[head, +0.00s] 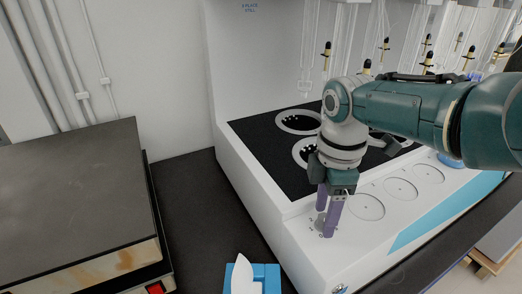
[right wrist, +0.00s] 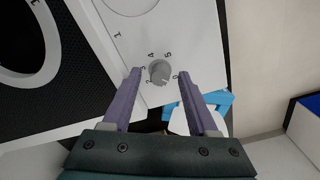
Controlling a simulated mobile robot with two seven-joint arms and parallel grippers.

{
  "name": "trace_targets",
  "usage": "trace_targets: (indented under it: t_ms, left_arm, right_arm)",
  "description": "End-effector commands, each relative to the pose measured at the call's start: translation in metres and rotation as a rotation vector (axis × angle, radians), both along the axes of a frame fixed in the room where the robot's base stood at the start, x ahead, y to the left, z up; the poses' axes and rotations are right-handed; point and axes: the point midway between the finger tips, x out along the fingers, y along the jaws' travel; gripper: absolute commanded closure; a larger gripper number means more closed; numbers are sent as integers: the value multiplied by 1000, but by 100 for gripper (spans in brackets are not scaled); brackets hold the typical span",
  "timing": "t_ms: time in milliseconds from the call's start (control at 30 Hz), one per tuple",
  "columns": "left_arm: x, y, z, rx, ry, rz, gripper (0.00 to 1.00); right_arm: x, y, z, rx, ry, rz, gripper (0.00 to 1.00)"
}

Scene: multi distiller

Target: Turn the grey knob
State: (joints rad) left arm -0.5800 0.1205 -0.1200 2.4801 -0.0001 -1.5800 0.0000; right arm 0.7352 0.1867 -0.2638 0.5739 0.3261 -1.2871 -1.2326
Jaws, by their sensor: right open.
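The grey knob (right wrist: 160,72) sits on the white front panel of the distiller, with printed numbers around it, in the right wrist view. In the head view the knob (head: 320,222) is partly hidden by my gripper. My right gripper (right wrist: 158,75) is open, with one purple finger on each side of the knob. A gap shows between the fingers and the knob, and I cannot tell if the tips touch the panel. In the head view my right gripper (head: 328,234) points down at the panel. My left gripper is not in view.
The white distiller (head: 245,185) has a black top with round wells (head: 298,122) and glassware hanging above. A blue and white item (head: 252,277) lies on the dark bench at the front. A grey-topped hot plate (head: 75,190) stands at the left, with clear bench between.

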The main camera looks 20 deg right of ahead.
Motion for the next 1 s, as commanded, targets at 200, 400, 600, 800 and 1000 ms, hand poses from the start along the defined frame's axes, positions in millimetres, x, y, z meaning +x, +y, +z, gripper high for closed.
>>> trace_targets:
  t_ms: [200, 400, 600, 800, 1000]
  left_arm:
    - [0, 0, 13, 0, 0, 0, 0]
    - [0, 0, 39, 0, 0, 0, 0]
    - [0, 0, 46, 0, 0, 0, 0]
    - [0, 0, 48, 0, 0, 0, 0]
    - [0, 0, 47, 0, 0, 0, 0]
  right_arm:
    - [1, 0, 17, 0, -3, 0, 41]
    - [0, -1, 59, -1, -3, 1, 41]
    - [1, 0, 88, -1, -3, 0, 41]
    - [0, 0, 99, 0, 1, 0, 41]
    - [0, 0, 99, 0, 1, 0, 41]
